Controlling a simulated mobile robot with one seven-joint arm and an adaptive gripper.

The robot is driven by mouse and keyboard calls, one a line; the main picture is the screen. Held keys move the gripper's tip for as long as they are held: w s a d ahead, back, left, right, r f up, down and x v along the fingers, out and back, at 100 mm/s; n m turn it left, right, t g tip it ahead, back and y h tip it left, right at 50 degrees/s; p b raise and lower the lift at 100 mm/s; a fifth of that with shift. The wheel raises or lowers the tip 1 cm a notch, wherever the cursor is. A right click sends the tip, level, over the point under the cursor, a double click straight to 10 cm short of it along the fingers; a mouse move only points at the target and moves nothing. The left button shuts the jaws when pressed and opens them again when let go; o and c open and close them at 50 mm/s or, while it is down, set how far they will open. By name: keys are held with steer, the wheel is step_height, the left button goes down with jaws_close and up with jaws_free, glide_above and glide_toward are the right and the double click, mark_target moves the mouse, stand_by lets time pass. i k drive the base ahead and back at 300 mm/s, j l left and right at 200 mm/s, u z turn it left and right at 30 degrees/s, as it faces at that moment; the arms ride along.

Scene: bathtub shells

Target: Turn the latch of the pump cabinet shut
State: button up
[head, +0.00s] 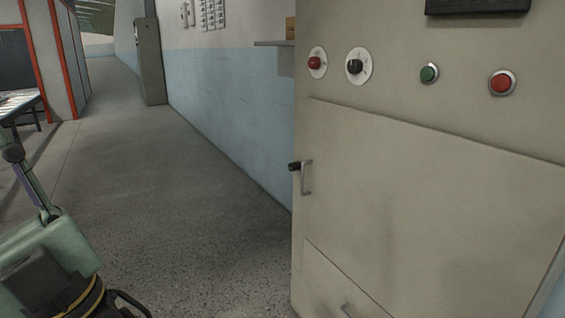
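The beige pump cabinet (430,215) fills the right side of the head view. Its large front door panel (400,190) looks flush with the face. At the door's left edge a small latch with a black end (294,166) sticks out sideways to the left, roughly level. A metal pull handle (307,178) stands upright just right of it. I cannot tell how the latch meets the frame. My gripper is not in view, and nothing touches the latch.
Above the door are a red knob (315,63), a black selector (354,66), a green button (429,73) and a red button (502,82). A pale green machine (50,260) is at lower left. Grey floor (190,220) between it and the cabinet is clear.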

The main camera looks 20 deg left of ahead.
mark_target(294, 166)
steer(key=i+j, duration=0.15)
steer(key=j, duration=0.25)
steer(key=i+j, duration=0.15)
steer(key=j, duration=0.2)
steer(key=i+j+z, duration=0.1)
steer(key=j, duration=0.3)
steer(key=i+j, duration=0.25)
steer(key=j, duration=0.15)
steer(key=i+j, duration=0.1)
steer(key=j, duration=0.3)
steer(key=i+j+z, duration=0.1)
steer(key=j, duration=0.3)
steer(key=i+j, duration=0.2)
steer(key=j, duration=0.2)
steer(key=i+j, duration=0.15)
steer(key=j, duration=0.25)
steer(key=z, duration=0.05)
